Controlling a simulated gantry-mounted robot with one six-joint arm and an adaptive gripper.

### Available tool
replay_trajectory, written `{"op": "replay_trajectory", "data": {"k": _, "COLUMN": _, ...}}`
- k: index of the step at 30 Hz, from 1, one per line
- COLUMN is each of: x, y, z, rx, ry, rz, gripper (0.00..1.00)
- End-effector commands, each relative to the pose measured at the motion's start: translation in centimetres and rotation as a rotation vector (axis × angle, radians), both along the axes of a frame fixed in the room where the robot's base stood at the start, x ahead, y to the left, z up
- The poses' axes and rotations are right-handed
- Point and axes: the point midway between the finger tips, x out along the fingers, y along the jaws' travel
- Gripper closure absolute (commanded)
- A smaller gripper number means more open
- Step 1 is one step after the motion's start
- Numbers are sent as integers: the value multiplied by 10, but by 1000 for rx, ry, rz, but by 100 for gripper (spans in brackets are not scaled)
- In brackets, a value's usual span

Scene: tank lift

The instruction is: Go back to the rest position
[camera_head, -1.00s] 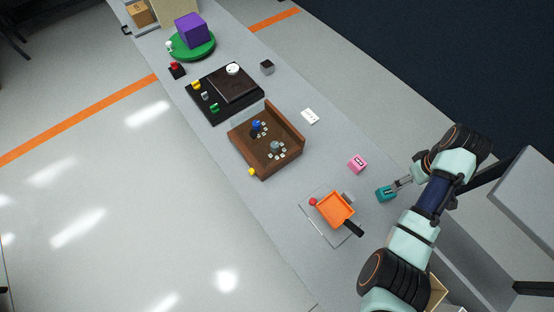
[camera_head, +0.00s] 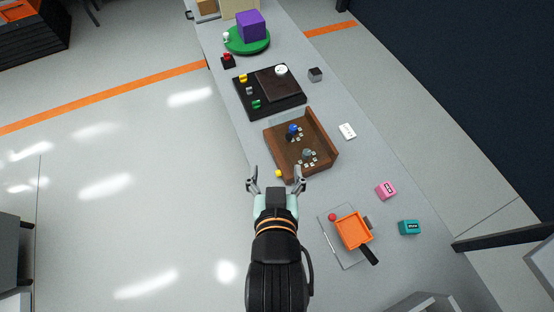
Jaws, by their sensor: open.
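The teal block (camera_head: 409,228) stands on the table at the right, apart from the gripper.
An orange pan (camera_head: 353,229) and a red ball (camera_head: 332,217) are on a flat board right of my arm.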

Motion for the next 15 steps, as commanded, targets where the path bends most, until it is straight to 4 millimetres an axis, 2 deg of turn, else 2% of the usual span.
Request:
{"op": "replay_trajectory", "data": {"k": 2, "x": 0, "y": 0, "z": 9, "rx": 0, "ry": 0, "rz": -1, "gripper": 22}}
{"op": "replay_trajectory", "data": {"k": 5, "x": 0, "y": -1, "z": 34, "rx": 0, "ry": 0, "rz": -1, "gripper": 22}}
{"op": "replay_trajectory", "data": {"k": 8, "x": 0, "y": -1, "z": 75, "rx": 0, "ry": 1, "rz": -2, "gripper": 22}}
{"op": "replay_trajectory", "data": {"k": 15, "x": 0, "y": -2, "z": 200, "rx": 2, "ry": 1, "rz": -8, "gripper": 22}}
